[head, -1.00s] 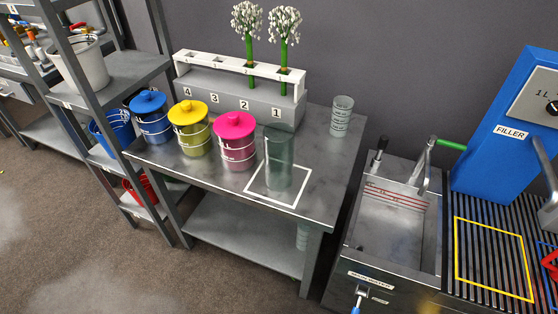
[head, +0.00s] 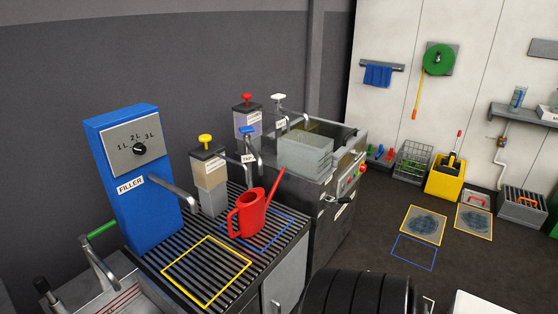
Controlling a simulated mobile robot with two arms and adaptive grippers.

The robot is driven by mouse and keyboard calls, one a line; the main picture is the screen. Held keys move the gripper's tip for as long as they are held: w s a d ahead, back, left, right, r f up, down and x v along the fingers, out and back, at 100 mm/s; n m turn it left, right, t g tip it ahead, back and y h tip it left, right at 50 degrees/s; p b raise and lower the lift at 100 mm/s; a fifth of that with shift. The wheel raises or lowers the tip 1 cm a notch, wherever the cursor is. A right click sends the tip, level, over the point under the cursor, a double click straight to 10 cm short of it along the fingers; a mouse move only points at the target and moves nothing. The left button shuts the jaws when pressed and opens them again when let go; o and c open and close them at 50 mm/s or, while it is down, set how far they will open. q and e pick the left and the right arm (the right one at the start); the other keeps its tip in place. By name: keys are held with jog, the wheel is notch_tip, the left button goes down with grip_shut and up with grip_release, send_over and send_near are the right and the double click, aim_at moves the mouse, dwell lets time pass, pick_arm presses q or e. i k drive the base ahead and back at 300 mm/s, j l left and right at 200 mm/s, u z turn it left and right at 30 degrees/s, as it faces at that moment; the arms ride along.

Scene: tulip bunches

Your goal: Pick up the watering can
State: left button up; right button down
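The red watering can (head: 249,214) stands upright on the slatted metal rack, over the blue outlined rectangle (head: 274,237). Its spout points up to the right and its handle is on the left side. A tap with a blue top (head: 250,137) is just behind it. Neither of my grippers shows in the head view.
The blue filler (head: 128,205) with its spout stands left of the can. An empty yellow outlined rectangle (head: 206,270) lies in front. Dispensers with yellow (head: 206,140) and red tops stand behind. A dark ribbed round object (head: 360,293) fills the bottom edge. Floor at right is partly clear.

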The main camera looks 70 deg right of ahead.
aim_at(252, 206)
jog(key=z, duration=1.9)
